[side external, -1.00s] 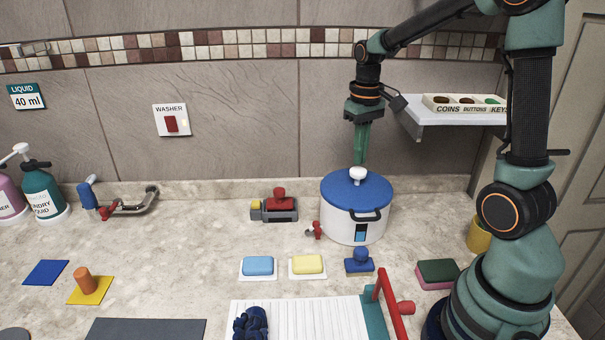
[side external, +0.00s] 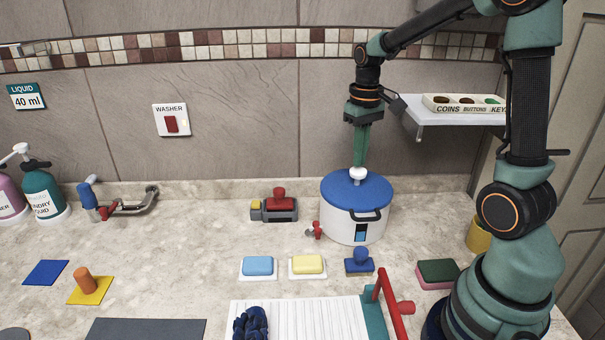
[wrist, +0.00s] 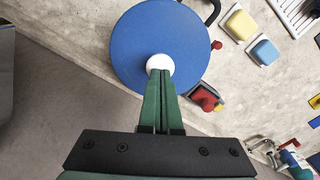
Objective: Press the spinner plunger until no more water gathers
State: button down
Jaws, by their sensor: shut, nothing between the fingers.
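The spinner (side external: 350,224) is a white tub with a blue lid (side external: 372,191), a dark handle and a small blue window on its front. Its white plunger knob (side external: 357,174) stands on the lid and also shows in the wrist view (wrist: 160,63). My gripper (side external: 359,164) is shut and empty, pointing down, with its fingertips at the top of the knob. In the wrist view the fingertips (wrist: 160,73) overlap the knob's near edge. I cannot see any water inside the tub.
A red tap (side external: 316,230) sticks out at the spinner's left. A blue soap (side external: 258,266), a yellow soap (side external: 307,265) and a blue stamp-like block (side external: 359,261) lie in front. A shelf with a sorting tray (side external: 463,104) hangs at the back right.

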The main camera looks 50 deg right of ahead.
aim_at(358, 169)
jog(key=shift+f, duration=1.6)
jog(key=shift+r, duration=1.9)
jog(key=shift+f, duration=0.1)
jog(key=shift+f, duration=1.8)
jog(key=shift+r, duration=1.9)
